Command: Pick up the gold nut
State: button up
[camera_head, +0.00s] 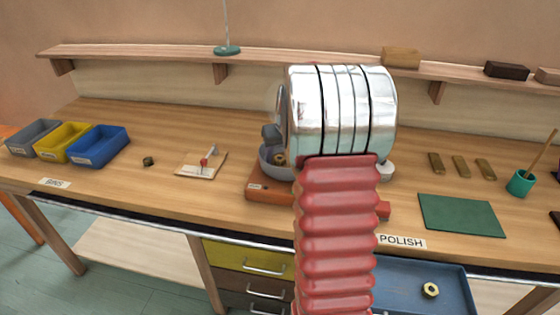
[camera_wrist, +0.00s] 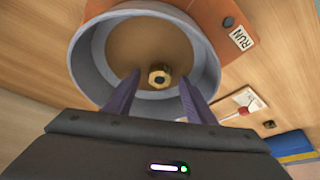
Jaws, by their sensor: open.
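A gold nut (camera_wrist: 160,75) lies inside a round grey bowl (camera_wrist: 82,62) with a brown floor, near the bowl's rim closest to me in the wrist view.
The bowl sits on an orange base (camera_head: 265,190) marked RUN. A small dark nut (camera_head: 148,161) and a white board with a red lever (camera_head: 203,163) lie to its left. Grey, yellow and blue bins (camera_head: 98,147) stand far left. A green mat (camera_head: 462,217) lies right.

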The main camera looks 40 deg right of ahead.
aim_at(280, 159)
jog(key=shift+w+f, duration=0.1)
jog(key=shift+f, duration=0.15)
jog(key=shift+c, duration=0.5)
jog(key=c, duration=1.1)
jog(key=shift+r, duration=0.15)
notch_tip(280, 159, up, 10)
jog(key=shift+f, duration=0.1)
dwell(0.4)
